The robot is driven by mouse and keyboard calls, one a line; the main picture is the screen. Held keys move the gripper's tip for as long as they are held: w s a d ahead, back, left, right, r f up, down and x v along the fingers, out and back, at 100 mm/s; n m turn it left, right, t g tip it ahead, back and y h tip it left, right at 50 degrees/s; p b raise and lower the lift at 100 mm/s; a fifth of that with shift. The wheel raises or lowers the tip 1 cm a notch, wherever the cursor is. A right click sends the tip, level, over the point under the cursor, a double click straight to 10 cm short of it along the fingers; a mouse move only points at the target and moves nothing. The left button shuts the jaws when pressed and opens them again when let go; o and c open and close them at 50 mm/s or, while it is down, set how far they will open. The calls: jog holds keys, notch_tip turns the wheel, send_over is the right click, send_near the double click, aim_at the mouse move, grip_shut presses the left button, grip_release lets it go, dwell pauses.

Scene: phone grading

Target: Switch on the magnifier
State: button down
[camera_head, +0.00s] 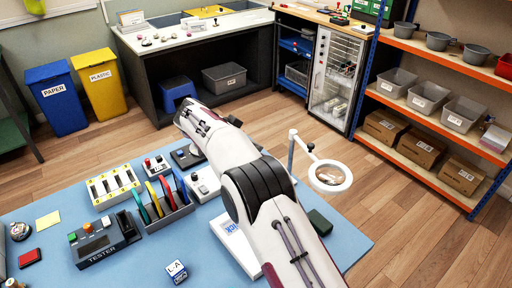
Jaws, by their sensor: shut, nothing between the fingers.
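The magnifier (348,181) has a white ring head around a clear lens. It hangs right of my arm on a thin jointed arm from an upright white pole (291,156). The lower pole and the base are hidden or unclear behind my arm. I cannot make out a switch on it, nor tell whether its ring is lit. My arm reaches from the bottom edge up and left over the blue table (205,236). My gripper's fingers do not show; the arm's far end hides that area.
A tester (101,243), a rack of coloured folders (168,212), a white tray (113,187) and small devices (187,157) crowd the table's left and middle. A labelled cube (176,272) stands at the front. Shelves (420,150) stand at the right.

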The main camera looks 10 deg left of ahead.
jog(key=shift+s+d+r+h, duration=0.15)
jog(key=shift+s+d+h, duration=0.25)
jog(key=shift+s, duration=0.1)
dwell(0.3)
jog(key=x, duration=0.9)
jog(key=shift+s+d+f, duration=0.1)
jog(key=shift+d+f, duration=0.05)
jog(key=shift+f, duration=0.1)
jog(key=f, duration=0.2)
jog(key=shift+d+f, duration=0.25)
jog(key=shift+f, duration=0.95)
